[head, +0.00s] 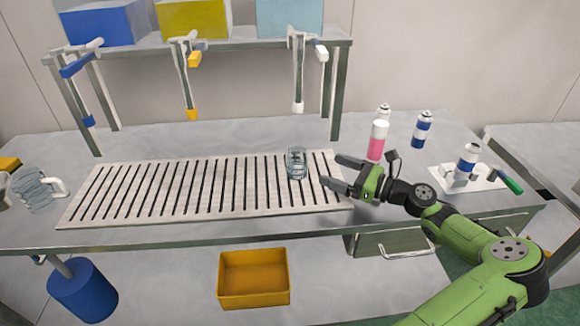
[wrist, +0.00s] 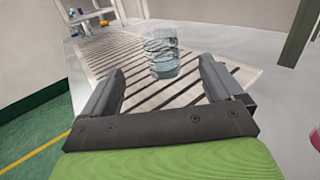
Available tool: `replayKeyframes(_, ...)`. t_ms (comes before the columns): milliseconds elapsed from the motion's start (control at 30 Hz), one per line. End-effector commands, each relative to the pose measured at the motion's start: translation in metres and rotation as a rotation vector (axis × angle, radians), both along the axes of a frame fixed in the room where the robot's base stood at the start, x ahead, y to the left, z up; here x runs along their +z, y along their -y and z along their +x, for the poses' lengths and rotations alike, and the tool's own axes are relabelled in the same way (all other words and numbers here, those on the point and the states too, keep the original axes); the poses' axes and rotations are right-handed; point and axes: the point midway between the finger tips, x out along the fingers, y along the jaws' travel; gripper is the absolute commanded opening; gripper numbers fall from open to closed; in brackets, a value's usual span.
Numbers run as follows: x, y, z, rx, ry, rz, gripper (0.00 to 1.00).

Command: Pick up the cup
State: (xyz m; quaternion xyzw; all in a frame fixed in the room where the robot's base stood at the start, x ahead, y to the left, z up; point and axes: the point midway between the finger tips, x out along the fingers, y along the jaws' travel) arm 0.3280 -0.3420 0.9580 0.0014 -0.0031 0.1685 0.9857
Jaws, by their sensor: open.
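The cup (head: 297,162) is a clear, glass-like cup standing upright on the slotted drain grate (head: 150,192), towards its right end. In the wrist view the cup (wrist: 162,55) stands ahead of the jaws, roughly centred between them. My gripper (head: 337,172) is open and empty, to the right of the cup with its jaws pointing at it. The gripper also shows in the wrist view (wrist: 158,82), with a gap between its fingertips and the cup.
A pink-and-white can (head: 376,141) and a blue-and-white can (head: 421,130) stand right of the grate. Dispensing nozzles (head: 297,106) hang behind the grate. A clear jug (head: 35,190) stands at the left. The grate's middle is clear.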

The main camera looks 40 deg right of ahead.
Motion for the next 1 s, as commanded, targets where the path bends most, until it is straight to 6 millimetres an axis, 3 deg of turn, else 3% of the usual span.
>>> replayKeyframes(200,-0.005,-0.021,0.054,0.008,-0.001,-0.004,0.94)
replayKeyframes(633,-0.005,-0.042,0.120,0.008,-0.002,-0.004,0.94)
replayKeyframes(933,-0.001,-0.044,0.129,0.003,-0.003,-0.003,0.94)
replayKeyframes(1000,-0.001,-0.044,0.129,0.004,-0.003,-0.003,0.83)
